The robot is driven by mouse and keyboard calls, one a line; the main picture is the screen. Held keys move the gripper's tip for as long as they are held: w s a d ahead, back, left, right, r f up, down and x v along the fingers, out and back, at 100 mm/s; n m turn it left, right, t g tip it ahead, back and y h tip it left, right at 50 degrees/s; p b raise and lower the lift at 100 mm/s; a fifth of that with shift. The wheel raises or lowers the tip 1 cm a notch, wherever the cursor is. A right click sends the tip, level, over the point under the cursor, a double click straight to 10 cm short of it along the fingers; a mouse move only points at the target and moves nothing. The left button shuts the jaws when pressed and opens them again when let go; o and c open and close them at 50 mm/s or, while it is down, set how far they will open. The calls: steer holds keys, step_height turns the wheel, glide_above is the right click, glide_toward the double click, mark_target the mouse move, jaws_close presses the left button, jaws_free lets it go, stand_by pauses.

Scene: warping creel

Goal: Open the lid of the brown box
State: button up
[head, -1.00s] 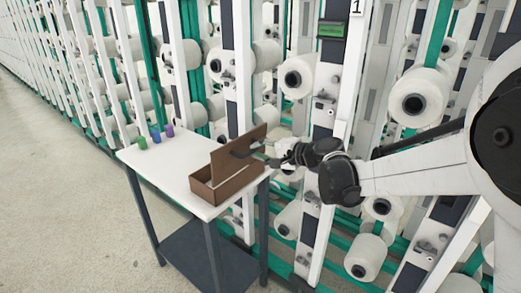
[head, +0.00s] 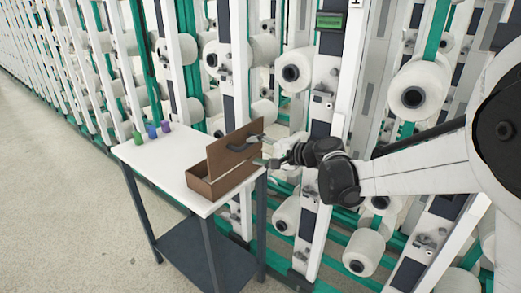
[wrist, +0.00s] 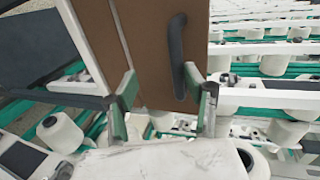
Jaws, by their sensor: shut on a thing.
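The brown box (head: 215,189) sits on the white table's near right corner. Its lid (head: 222,152) stands roughly upright along the box's far side. The lid also fills the upper middle of the wrist view (wrist: 150,60), with a dark curved handle (wrist: 177,55) on its face. My gripper (head: 262,150) reaches in from the right, at the lid's right end. The exact contact is hard to see.
The white table top (head: 165,165) is clear left of the box. Small green, blue and purple items (head: 152,131) stand at its far left corner. The creel frame with white yarn bobbins (head: 295,73) rises close behind the table and around my arm.

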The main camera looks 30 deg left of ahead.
steer(key=shift+o, duration=0.5)
steer(key=shift+s+a+f, duration=0.15)
steer(key=shift+s+a, duration=0.05)
steer(key=shift+a, duration=0.05)
steer(key=shift+w+d, duration=0.15)
steer(key=shift+d, duration=0.1)
steer(key=v, duration=1.2)
steer(key=shift+a, duration=0.1)
steer(key=s+d+r+t+h, duration=0.1)
steer(key=s+d+t+h, duration=0.2)
steer(key=d, duration=0.8)
steer(key=s+d+h, duration=0.4)
steer(key=s+d, duration=0.2)
steer(key=d, duration=0.5)
steer(key=s+d+f+n+t+h, duration=0.1)
steer(key=s+d+f+h, duration=0.1)
steer(key=s+d, duration=0.5)
steer(key=s+d+f+t+h, duration=0.1)
steer(key=s+d+h, duration=0.4)
steer(key=d, duration=0.9)
steer(key=shift+s+d+f+n, duration=0.4)
steer(key=shift+s+f, duration=0.4)
steer(key=shift+s, duration=0.35)
